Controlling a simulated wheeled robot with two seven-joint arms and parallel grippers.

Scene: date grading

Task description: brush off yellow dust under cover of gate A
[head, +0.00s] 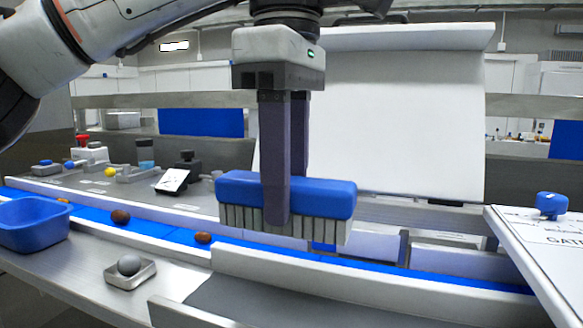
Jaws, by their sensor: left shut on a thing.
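My left gripper (282,218) is shut on a brush (335,198) with a blue back and pale grey bristles pointing down. It holds the brush upright over the blue conveyor belt (440,280), in the middle of the head view. A white panel (530,255) with a blue knob (551,204) lies at the right edge. Its lettering begins "GAT" and is cut off by the frame. No yellow dust is clearly visible. My right gripper is not in view.
Brown dates (121,216) (203,238) lie on the belt at left. A blue bin (38,225) and a small tray (146,274) with a grey ball (129,265) stand in front. Controls (185,165) line the back left. A large white board (400,120) stands behind the brush.

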